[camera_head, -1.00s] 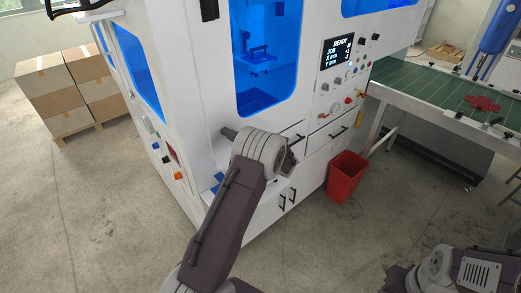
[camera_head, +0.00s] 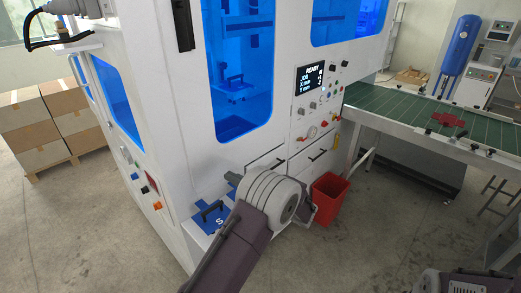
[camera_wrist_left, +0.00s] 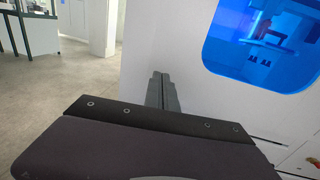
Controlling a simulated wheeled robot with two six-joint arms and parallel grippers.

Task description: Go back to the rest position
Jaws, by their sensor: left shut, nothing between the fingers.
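My left arm comes up from the bottom of the head view and its wrist (camera_head: 270,198) is in front of the white machine (camera_head: 170,120). My left gripper (camera_wrist_left: 163,90) shows in the wrist view as two dark grey fingers closed together, with nothing between them. In the head view only a small grey tip of it (camera_head: 232,178) shows, near the machine's front. Part of my right arm (camera_head: 450,283) shows at the lower right corner; its gripper is out of view.
A blue plate marked S (camera_head: 210,218) lies on a low ledge beside my left wrist. A red bin (camera_head: 328,198) stands right of it. A green conveyor (camera_head: 410,112) is at the right, stacked cartons (camera_head: 35,130) at the left.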

